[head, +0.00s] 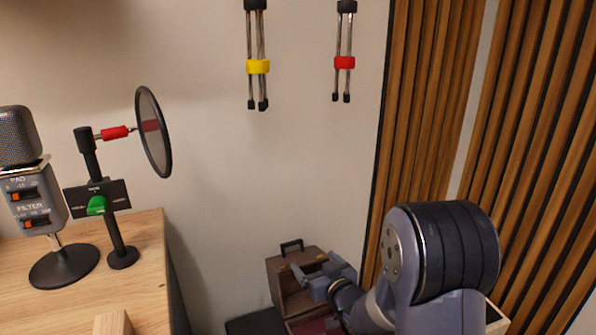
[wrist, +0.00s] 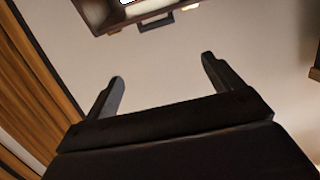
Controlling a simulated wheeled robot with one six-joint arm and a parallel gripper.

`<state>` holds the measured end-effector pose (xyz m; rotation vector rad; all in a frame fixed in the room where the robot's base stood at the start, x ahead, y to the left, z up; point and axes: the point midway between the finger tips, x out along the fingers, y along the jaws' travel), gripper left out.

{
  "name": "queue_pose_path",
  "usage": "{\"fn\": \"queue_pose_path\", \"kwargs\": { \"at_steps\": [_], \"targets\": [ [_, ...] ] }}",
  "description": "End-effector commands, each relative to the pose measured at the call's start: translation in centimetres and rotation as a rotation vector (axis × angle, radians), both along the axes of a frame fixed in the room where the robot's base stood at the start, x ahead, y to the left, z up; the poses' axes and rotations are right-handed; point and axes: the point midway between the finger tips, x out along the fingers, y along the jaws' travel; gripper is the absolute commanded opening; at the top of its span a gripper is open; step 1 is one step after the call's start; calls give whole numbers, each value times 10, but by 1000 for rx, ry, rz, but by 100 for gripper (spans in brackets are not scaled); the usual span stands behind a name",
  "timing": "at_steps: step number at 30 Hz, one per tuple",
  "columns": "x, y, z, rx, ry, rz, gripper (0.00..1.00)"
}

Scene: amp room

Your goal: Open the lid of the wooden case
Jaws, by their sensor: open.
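The brown wooden case (head: 283,272) stands low against the wall at bottom centre in the head view. Its lid looks raised, with a dark handle (head: 291,246) on the top edge and a reddish interior partly showing below. My arm hides much of its right side. My gripper (head: 312,272) is in front of the raised part; I cannot tell whether it touches. In the wrist view my gripper (wrist: 162,68) is open with nothing between its fingers. A cut-off part of the case (wrist: 120,14) and its handle (wrist: 155,23) show beyond the fingertips.
A wooden desk (head: 140,255) at left holds a microphone (head: 20,140) and a stand with a round pop filter (head: 152,132). Two small tripods with a yellow band (head: 258,67) and a red band (head: 344,63) hang on the wall. Wooden slats (head: 425,120) line the right.

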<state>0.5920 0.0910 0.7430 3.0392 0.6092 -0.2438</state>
Motion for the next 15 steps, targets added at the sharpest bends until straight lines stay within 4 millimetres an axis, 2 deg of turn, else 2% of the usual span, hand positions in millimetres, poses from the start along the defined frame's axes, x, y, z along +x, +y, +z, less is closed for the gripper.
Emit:
{"fn": "queue_pose_path", "kwargs": {
  "at_steps": [15],
  "targets": [
    [75, 33, -15, 0, 0, 2, 87]
  ]
}}
